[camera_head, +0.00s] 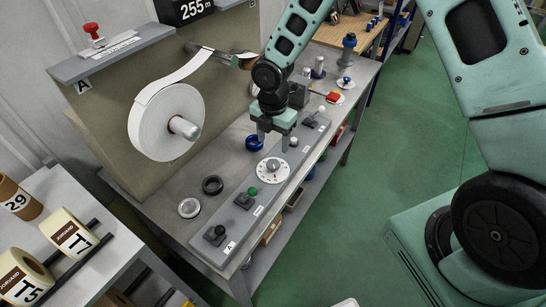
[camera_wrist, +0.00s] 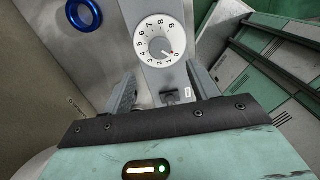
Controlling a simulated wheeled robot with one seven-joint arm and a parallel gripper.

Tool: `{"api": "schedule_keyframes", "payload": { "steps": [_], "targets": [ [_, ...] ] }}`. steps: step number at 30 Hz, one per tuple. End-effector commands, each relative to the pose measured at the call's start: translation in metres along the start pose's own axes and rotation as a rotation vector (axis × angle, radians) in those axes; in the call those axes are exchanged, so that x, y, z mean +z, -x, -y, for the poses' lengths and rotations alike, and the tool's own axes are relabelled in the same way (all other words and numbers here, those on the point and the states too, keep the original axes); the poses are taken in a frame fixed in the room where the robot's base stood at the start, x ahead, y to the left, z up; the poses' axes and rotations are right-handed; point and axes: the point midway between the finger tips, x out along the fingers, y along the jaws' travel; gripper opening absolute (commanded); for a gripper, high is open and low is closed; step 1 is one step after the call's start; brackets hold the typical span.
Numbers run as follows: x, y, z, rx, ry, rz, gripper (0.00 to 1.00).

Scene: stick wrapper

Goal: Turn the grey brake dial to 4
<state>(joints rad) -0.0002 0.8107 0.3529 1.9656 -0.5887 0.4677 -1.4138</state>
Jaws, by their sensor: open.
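The brake dial (camera_head: 272,169) is a white numbered disc with a grey knob in its middle, set on the sloping grey control panel (camera_head: 228,226). In the wrist view the dial (camera_wrist: 146,36) shows at the top centre, and a red mark on it lies near the 0. My gripper (camera_head: 273,144) is open and empty, pointing down over the panel just beyond the dial in the head view. In the wrist view my gripper (camera_wrist: 160,84) has its two fingers apart, below the dial and not touching it.
A green knob (camera_head: 252,191) and a black knob (camera_head: 220,230) sit nearer on the panel. A blue ring (camera_head: 254,142), a dark ring (camera_head: 212,185) and a large white roll (camera_head: 160,122) are to the left. Green floor is free at right.

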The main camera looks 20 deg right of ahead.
Motion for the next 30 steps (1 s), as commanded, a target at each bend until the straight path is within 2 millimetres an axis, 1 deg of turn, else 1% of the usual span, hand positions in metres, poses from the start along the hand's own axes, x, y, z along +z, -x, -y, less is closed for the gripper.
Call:
{"api": "schedule_keyframes", "payload": {
  "steps": [1, 6, 9, 12, 15, 18, 27, 28, 29, 30],
  "targets": [
    [-0.001, -0.01, 0.001, -0.005, 0.003, -0.001, 0.59],
    [-0.001, -0.044, 0.001, -0.004, 0.001, -0.001, 0.59],
    [-0.001, -0.061, 0.001, -0.003, 0.002, 0.0, 0.59],
    [-0.001, -0.074, 0.0, -0.002, 0.001, -0.001, 0.59],
    [0.0, -0.083, 0.0, -0.001, -0.001, 0.0, 0.59],
    [0.0, -0.088, 0.0, 0.0, -0.001, 0.0, 0.59],
    [0.0, -0.09, 0.0, 0.001, -0.001, 0.0, 0.59],
    [0.0, -0.09, 0.0, 0.001, -0.001, 0.0, 0.54],
    [0.0, -0.09, 0.0, 0.001, -0.001, 0.0, 0.45],
    [0.0, -0.09, 0.0, 0.001, -0.001, 0.0, 0.34]
  ]
}}
